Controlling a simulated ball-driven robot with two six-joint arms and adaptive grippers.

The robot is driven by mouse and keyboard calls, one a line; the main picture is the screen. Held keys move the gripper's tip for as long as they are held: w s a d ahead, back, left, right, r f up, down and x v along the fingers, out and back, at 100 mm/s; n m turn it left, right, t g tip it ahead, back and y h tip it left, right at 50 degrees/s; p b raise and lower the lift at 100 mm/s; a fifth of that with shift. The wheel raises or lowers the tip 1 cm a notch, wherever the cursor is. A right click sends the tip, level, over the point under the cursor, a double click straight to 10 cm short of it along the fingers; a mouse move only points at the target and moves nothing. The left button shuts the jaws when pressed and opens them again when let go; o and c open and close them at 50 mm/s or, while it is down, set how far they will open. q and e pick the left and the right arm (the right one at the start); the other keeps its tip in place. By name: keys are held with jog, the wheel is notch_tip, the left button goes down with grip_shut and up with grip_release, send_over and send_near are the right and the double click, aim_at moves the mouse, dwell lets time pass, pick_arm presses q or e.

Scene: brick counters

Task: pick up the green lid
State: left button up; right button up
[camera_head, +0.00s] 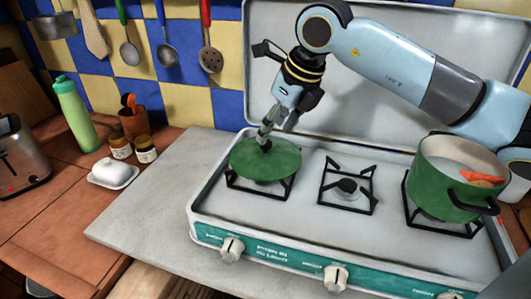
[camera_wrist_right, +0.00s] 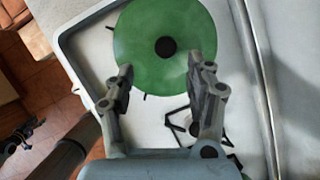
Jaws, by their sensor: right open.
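The green lid (camera_head: 268,163) lies on the left burner of the stove, with a dark round knob at its middle. It also shows in the right wrist view (camera_wrist_right: 140,45), where its knob lies ahead of the fingertips. My right gripper (camera_head: 265,138) is above the lid, its fingers pointing down close to the knob. In the right wrist view my right gripper (camera_wrist_right: 165,78) has its two fingers spread with nothing between them. Whether a fingertip touches the lid I cannot tell.
A green pot (camera_head: 440,185) with orange pieces in it stands on the right burner. The middle burner (camera_head: 346,187) is bare. The raised stove cover (camera_head: 262,90) stands behind. A white dish (camera_head: 113,177), jars and a green bottle (camera_head: 75,115) are at left. The grey counter (camera_head: 150,220) is clear.

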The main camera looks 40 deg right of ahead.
aim_at(267, 143)
jog(key=x, duration=0.1)
jog(key=p+x, duration=0.1)
jog(key=x, duration=0.3)
jog(key=shift+w+d, duration=0.3)
jog(key=shift+w+f+p, duration=0.15)
jog(key=shift+f+p, duration=0.15)
jog(key=shift+f, duration=0.05)
pick_arm(q)
jog(key=shift+w+d+r, duration=0.3)
jog(key=shift+w+r, duration=0.45)
jog(key=shift+r, duration=0.15)
pick_arm(e)
jog(key=shift+c, duration=0.4)
pick_arm(q)
jog(key=shift+s, duration=0.2)
pick_arm(e)
grip_shut()
